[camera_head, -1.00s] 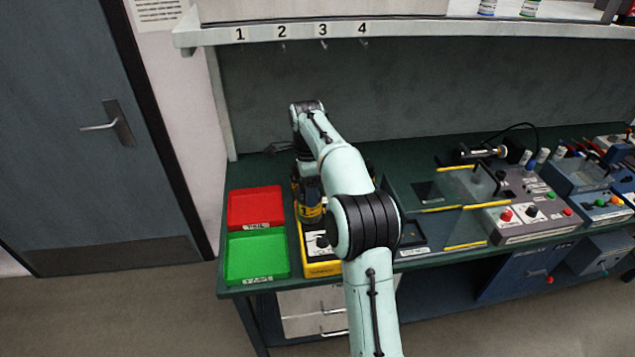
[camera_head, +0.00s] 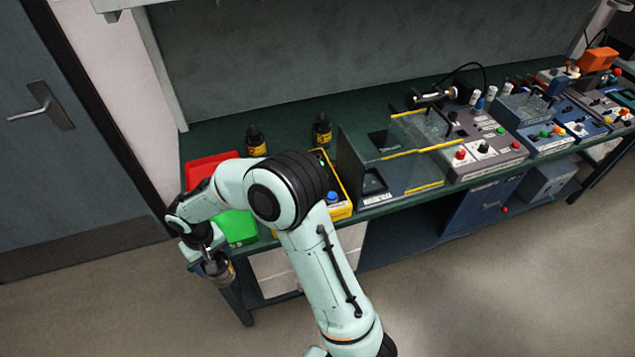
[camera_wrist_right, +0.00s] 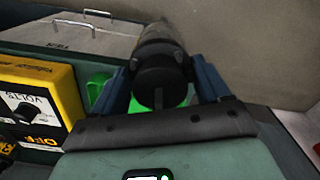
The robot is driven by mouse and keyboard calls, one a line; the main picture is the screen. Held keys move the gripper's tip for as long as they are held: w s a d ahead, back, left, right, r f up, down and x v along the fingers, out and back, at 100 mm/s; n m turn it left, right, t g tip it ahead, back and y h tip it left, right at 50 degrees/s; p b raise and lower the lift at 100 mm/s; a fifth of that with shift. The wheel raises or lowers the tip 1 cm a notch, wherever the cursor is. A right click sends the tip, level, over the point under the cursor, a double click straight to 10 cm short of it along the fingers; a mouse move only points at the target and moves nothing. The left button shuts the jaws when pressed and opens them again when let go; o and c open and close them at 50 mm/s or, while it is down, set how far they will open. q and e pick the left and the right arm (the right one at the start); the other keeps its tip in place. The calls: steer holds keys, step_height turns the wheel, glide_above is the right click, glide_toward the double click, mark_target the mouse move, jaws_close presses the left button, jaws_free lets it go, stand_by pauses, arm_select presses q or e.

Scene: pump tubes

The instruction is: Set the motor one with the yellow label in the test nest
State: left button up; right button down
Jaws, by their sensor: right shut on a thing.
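My right gripper (camera_head: 212,258) is shut on a small cylindrical motor (camera_head: 219,270), held in front of the bench's front left corner. In the right wrist view the gripper (camera_wrist_right: 160,85) has its two fingers on either side of the motor (camera_wrist_right: 160,75), which shows a round dark end and a greyish body; its label colour is unclear. Two dark motors with yellow labels stand upright at the back of the bench, one at the left (camera_head: 256,142) and one to its right (camera_head: 322,132). A clear-walled fixture (camera_head: 410,150) with yellow edges stands mid-bench; I cannot tell whether it is the test nest. My left gripper is not in view.
A red tray (camera_head: 203,168) and a green tray (camera_head: 240,228) lie at the bench's left end, partly behind my arm. A yellow-framed box (camera_head: 341,209) is beside them. A grey control box (camera_head: 490,150) and blue boxes stand right. The floor in front is clear.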

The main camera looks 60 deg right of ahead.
steer(key=a+f+n, duration=0.1)
steer(key=a+n, duration=0.1)
steer(key=a+f+n, duration=0.1)
steer(key=a, duration=0.1)
steer(key=shift+w+f, duration=0.1)
steer(key=shift+f, duration=0.2)
